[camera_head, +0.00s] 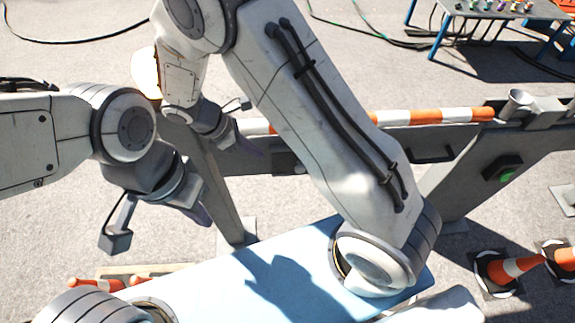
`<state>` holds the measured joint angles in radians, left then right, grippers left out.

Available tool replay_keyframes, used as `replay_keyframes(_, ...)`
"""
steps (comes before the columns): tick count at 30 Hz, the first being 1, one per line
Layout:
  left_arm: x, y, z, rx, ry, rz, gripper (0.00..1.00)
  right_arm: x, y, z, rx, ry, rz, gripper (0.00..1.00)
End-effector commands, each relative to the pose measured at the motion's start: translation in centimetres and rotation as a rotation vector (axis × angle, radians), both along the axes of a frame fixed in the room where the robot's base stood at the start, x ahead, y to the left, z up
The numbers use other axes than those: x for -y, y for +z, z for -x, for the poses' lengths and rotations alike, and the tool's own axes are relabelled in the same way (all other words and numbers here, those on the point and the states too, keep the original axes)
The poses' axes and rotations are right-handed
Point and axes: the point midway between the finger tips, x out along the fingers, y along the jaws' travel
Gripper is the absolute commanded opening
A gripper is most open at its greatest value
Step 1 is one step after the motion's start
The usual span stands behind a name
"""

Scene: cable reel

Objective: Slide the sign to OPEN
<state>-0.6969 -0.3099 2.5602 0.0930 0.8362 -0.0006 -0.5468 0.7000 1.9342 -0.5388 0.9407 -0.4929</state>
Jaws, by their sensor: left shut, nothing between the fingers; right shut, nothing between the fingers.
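No lettering of a sign can be read in the head view. A grey rail panel (393,148) with a dark handle (430,154) runs across the middle, partly hidden behind my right arm. My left gripper (203,215) is shut and empty, pointing down to the left of the grey post below the rail. My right gripper (252,150) is shut and empty, near the left part of the rail; whether it touches is unclear. A round, orange-edged thing (145,70) shows behind my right arm, mostly hidden, and I cannot tell what it is.
An orange-and-white striped bar (440,116) lies along the rail's top. A dark box with a green button (505,172) sits on the right support. A table (490,10) is at the back; cables (80,41) cross the ground.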

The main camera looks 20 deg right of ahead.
Motion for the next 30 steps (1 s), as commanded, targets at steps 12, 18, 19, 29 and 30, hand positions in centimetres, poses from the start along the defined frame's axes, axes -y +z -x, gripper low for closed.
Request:
replay_keyframes(12, 0.0, 0.7, 0.0, 0.0, 0.0, 0.0, 0.0, 4.0, -6.1, 0.6, -0.009, -0.002, 0.004, 0.0)
replay_keyframes(18, 0.0, 1.1, 0.0, 0.0, 0.0, 0.0, 0.0, 6.3, -8.8, 0.8, -0.005, -0.003, 0.002, 0.0)
replay_keyframes(19, 0.0, 1.2, 0.0, 0.0, 0.0, 0.0, 0.0, 6.8, -9.0, 0.8, -0.005, -0.003, 0.002, 0.0)
replay_keyframes(29, 0.0, 1.5, 0.0, 0.0, 0.0, 0.0, 0.0, 8.7, -10.2, 1.0, -0.002, -0.001, 0.0, 0.0)
replay_keyframes(30, 0.0, 1.5, 0.0, 0.0, 0.0, 0.0, 0.0, 8.8, -10.2, 1.0, -0.002, 0.0, 0.0, 0.0)
